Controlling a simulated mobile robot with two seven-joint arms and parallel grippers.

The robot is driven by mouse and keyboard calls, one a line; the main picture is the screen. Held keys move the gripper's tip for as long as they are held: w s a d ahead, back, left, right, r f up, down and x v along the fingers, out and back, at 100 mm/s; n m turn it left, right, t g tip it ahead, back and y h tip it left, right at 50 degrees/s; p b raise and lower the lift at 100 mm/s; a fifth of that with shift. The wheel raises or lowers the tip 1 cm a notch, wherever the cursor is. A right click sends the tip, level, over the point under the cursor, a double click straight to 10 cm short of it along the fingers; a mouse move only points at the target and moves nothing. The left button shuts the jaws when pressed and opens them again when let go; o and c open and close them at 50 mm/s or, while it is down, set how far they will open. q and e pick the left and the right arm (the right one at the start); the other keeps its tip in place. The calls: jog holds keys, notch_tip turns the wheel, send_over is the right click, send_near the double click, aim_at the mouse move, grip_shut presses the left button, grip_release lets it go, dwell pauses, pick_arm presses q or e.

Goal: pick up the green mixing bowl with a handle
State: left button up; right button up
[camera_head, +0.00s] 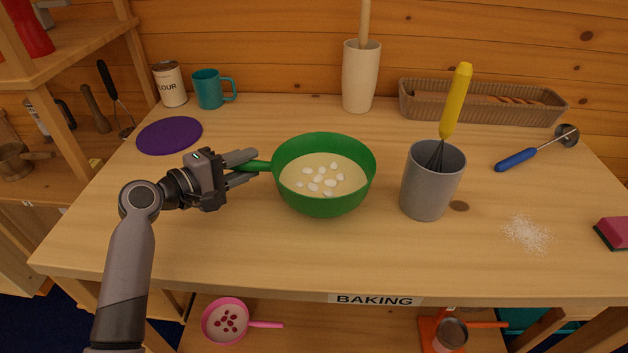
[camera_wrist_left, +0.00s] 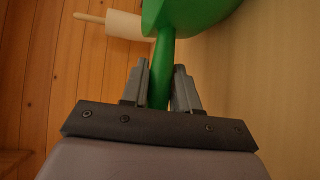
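The green mixing bowl (camera_head: 325,203) stands upright on the table and holds a pale cream mixture with several white lumps. Its green handle (camera_head: 259,165) points left. My left gripper (camera_head: 250,164) is at the handle, with one finger on each side and close against it. In the left wrist view the handle (camera_wrist_left: 161,75) runs between the two fingers (camera_wrist_left: 161,88) up to the bowl (camera_wrist_left: 190,12). The fingers look shut on the handle. My right gripper is in neither view.
A grey cup (camera_head: 425,190) with a yellow-handled whisk (camera_head: 457,100) stands just right of the bowl. A purple disc (camera_head: 169,135), flour tin (camera_head: 171,86) and teal mug (camera_head: 209,90) are at back left. A white crock (camera_head: 360,78) stands behind.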

pick_arm(q)
grip_shut()
jog(key=shift+r, duration=0.1)
jog(key=shift+r, duration=0.1)
notch_tip(320, 180, up, 20)
jog(key=p, duration=0.2)
jog(key=shift+t, duration=0.3)
jog(key=shift+f, duration=0.2)
